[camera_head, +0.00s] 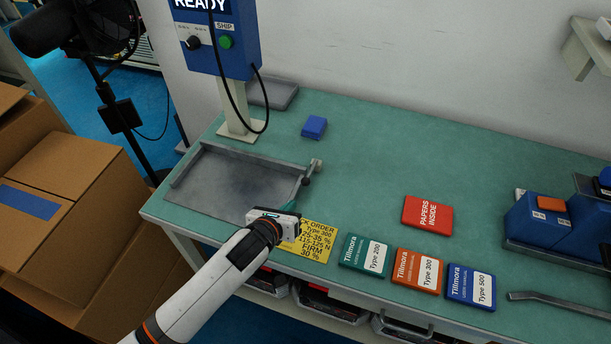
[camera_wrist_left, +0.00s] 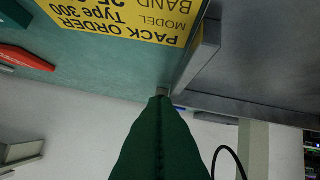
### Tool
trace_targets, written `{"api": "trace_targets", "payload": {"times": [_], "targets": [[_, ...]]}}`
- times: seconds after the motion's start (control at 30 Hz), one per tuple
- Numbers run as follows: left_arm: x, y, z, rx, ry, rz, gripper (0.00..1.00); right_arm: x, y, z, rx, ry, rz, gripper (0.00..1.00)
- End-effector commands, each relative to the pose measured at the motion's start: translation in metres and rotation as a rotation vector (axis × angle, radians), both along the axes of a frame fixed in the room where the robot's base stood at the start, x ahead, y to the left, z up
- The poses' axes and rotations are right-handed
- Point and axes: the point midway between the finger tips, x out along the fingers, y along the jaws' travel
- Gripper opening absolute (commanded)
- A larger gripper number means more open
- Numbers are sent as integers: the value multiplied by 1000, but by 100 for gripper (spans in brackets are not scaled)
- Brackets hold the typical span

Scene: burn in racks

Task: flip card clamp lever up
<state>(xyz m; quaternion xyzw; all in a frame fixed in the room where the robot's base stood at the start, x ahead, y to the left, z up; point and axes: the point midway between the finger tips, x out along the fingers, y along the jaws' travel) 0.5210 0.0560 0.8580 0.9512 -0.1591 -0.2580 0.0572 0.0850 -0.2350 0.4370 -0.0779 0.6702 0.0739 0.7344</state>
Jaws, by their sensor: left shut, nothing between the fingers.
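A small metal lever (camera_head: 315,165) with a dark knob stands at the right edge of the shallow grey tray (camera_head: 228,178). It appears to be the clamp lever; its exact angle is hard to tell. The yellow pack order card (camera_head: 316,242) lies flat on the bench in front of it, and also shows upside down in the left wrist view (camera_wrist_left: 125,18). My left gripper (camera_head: 295,204) is shut and empty, just in front of the lever, between the tray and the card. Its green fingers (camera_wrist_left: 160,140) fill the lower middle of the wrist view. Contact with the lever cannot be made out.
Green, orange and blue Tillmora manuals (camera_head: 416,268) lie along the bench's front edge. A red packet (camera_head: 427,215) lies behind them. A post with a READY panel (camera_head: 217,45) stands at the back left.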

Motion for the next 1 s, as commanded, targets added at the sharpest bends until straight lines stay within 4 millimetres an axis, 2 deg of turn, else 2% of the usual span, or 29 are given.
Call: {"api": "trace_targets", "payload": {"times": [0.43,0.8,1.0], "targets": [[5,-2,-4,3,1,0,0,-1,0,0,0,2,0,36],[54,-22,-31,-1,2,2,0,-1,0,-2,0,1,0,36],[74,-30,-43,1,1,1,0,-1,0,-3,0,1,0,36]]}}
